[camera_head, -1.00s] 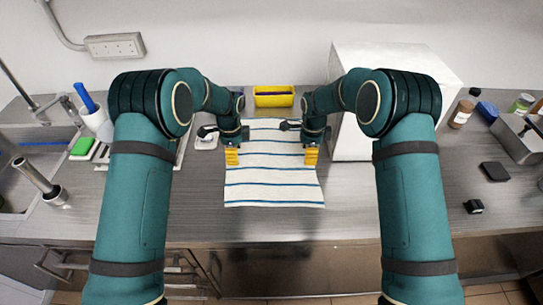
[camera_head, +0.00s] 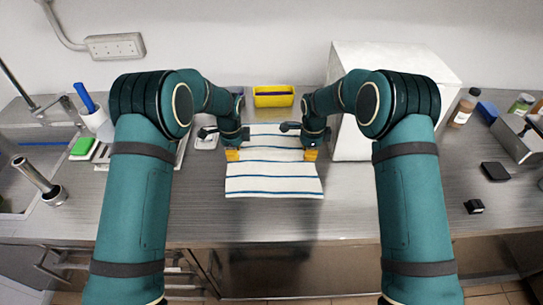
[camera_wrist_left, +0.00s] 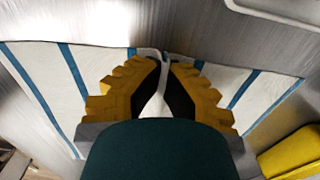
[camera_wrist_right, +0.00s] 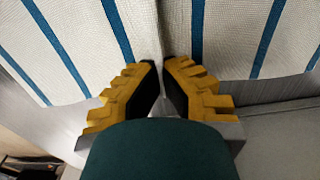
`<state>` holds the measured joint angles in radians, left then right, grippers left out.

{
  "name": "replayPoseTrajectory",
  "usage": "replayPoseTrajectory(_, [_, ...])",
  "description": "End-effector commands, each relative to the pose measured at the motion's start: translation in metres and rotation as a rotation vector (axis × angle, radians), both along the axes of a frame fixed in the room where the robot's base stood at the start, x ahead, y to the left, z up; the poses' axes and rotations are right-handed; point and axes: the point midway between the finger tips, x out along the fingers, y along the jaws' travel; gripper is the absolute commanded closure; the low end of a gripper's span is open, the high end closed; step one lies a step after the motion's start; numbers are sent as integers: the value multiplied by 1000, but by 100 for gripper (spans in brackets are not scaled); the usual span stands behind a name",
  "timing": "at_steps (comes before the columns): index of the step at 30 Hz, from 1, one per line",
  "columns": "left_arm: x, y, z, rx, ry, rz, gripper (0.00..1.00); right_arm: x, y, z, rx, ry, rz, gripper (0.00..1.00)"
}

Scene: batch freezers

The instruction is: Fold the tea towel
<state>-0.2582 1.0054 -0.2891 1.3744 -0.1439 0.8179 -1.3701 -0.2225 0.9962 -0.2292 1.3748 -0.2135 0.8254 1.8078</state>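The tea towel (camera_head: 272,184), white with blue stripes, lies on the steel worktop between my two arms. My left gripper (camera_head: 232,155) is at its left edge and my right gripper (camera_head: 310,154) is at its right edge, both about midway along its length. In the left wrist view the left fingers (camera_wrist_left: 165,62) are closed on a raised pinch of the towel. In the right wrist view the right fingers (camera_wrist_right: 161,65) are likewise closed on a ridge of cloth. The fingers and arms hide parts of the towel's side edges.
A yellow tub (camera_head: 273,101) stands behind the towel. A large white box (camera_head: 385,90) stands close to my right gripper. A white scale-like item (camera_head: 206,141) lies left of the towel. The worktop in front of the towel is clear.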

Motion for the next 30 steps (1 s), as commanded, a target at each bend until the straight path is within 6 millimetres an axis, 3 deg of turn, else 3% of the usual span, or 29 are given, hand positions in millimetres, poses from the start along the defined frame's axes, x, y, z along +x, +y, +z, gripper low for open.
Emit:
replayPoseTrajectory(11, [-3, 1, 1, 2, 9, 0, 100, -2, 0, 2, -1, 6, 0, 100])
replayPoseTrajectory(30, [-1, 0, 43, 1, 3, 0, 100, -1, 0, 44, -1, 2, 0, 100])
